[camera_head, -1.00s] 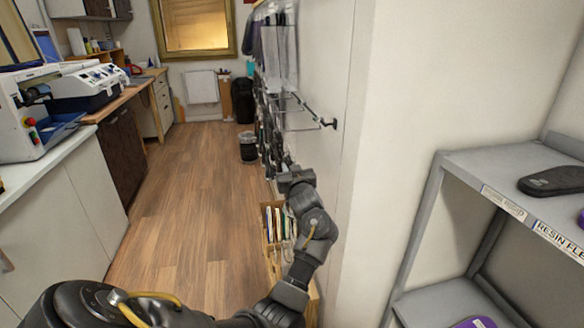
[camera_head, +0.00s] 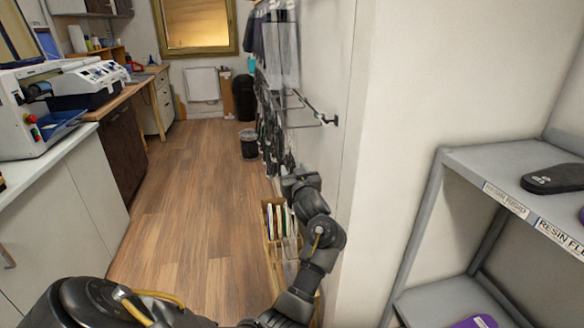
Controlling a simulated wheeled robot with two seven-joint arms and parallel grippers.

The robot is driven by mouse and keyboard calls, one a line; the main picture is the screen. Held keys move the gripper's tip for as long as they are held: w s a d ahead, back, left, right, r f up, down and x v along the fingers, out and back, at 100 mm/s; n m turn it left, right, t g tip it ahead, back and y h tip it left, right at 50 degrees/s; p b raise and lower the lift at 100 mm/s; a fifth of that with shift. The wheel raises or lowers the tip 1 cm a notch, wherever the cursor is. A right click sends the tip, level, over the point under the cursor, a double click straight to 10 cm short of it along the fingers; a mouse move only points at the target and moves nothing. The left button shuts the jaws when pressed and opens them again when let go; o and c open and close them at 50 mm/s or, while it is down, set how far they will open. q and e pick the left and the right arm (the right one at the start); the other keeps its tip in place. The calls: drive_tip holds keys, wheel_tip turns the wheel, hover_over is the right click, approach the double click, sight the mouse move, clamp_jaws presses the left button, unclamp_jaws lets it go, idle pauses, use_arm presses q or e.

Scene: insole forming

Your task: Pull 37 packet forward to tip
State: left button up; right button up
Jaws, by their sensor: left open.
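Several dark packets (camera_head: 268,132) hang in a row from the rack on the right-hand wall, down the aisle. I cannot read any number, so I cannot tell which is the 37 packet. My left gripper (camera_head: 289,172) is open beside the near, lower end of this row. Its jaws are small and partly hidden by its own wrist, and no packet shows clearly between them. I cannot tell whether it touches one. My right gripper is out of view.
A wire rail (camera_head: 308,120) juts from the wall above the gripper. A wooden box of upright folders (camera_head: 278,220) stands below it. A black bin (camera_head: 249,144) stands farther on. A grey shelf (camera_head: 480,160) is at right. The wooden floor (camera_head: 190,200) is clear.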

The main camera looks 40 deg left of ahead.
use_arm(q)
drive_tip(key=v, duration=0.7)
drive_tip(key=shift+d, duration=0.15)
drive_tip(key=shift+s, duration=0.1)
